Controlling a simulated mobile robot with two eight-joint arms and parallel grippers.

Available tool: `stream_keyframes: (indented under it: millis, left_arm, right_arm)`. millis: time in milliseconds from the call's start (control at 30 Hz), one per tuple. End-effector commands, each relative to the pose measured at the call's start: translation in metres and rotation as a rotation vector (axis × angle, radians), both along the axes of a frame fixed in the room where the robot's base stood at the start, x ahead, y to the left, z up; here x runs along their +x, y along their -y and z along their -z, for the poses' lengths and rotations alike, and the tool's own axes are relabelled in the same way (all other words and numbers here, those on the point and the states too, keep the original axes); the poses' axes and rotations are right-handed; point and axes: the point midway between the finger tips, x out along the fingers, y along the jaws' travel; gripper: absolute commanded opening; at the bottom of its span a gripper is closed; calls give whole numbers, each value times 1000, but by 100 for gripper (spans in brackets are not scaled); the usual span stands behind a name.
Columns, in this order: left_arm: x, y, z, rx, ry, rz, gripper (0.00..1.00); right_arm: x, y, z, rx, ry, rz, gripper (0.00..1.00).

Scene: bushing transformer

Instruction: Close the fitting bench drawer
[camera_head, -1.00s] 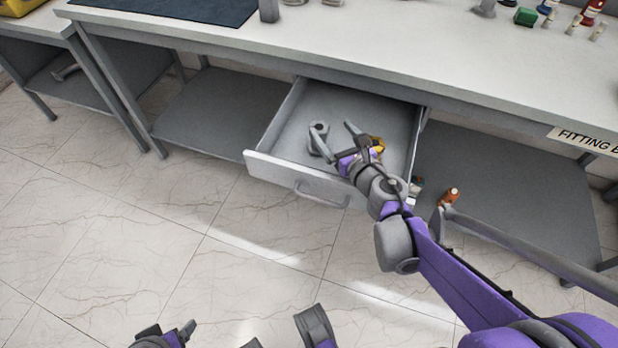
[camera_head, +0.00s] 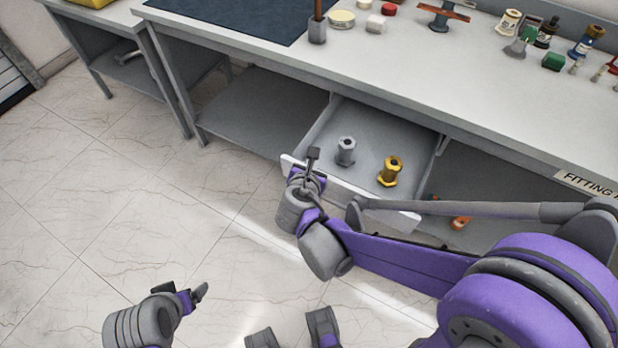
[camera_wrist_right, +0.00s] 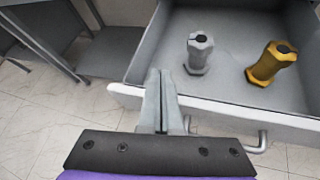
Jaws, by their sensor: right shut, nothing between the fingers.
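The fitting bench drawer (camera_head: 378,128) is pulled out below the bench top. Its white front panel (camera_head: 393,213) is partly hidden by my right arm in the head view; the wrist view shows the panel (camera_wrist_right: 225,113) and its handle (camera_wrist_right: 262,142). A grey bushing (camera_head: 346,151) and a yellow bushing (camera_head: 390,171) stand inside. My right gripper (camera_head: 312,156) is shut and empty at the left part of the front panel. In the right wrist view its fingers (camera_wrist_right: 161,88) overlap the panel's top edge; contact is unclear. My left gripper (camera_head: 199,293) is over the floor, away from the drawer.
The bench top (camera_head: 420,85) holds a dark mat (camera_head: 228,15), a grey cup (camera_head: 317,30) and several small bottles. Lower shelves (camera_head: 265,110) flank the drawer. An orange-brown item (camera_head: 460,222) lies right of the drawer. The floor (camera_head: 110,205) in front is clear at left.

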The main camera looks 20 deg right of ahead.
Motion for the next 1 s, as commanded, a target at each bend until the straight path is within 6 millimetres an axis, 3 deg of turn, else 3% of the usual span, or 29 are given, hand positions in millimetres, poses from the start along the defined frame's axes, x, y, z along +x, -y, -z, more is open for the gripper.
stream_keyframes:
  millis: [33, 200, 367, 567, 1000]
  left_arm:
    - [1, 0, -16, 0, 5, 0, 86]
    - [4, 0, -36, 0, 12, 0, 86]
    - [5, 0, -45, 0, 14, 0, 86]
    - [5, 0, -43, 0, 14, 0, 86]
    - [3, 0, -33, 0, 10, 0, 86]
  right_arm:
    - [-10, -27, -4, 21, -52, 24, 0]
    - [-56, -80, 4, 41, -225, 126, 0]
    - [-86, -104, 6, 29, -318, 174, 0]
    - [-87, -100, 17, 25, -339, 190, 0]
    - [-46, -51, 80, 24, -337, 192, 0]
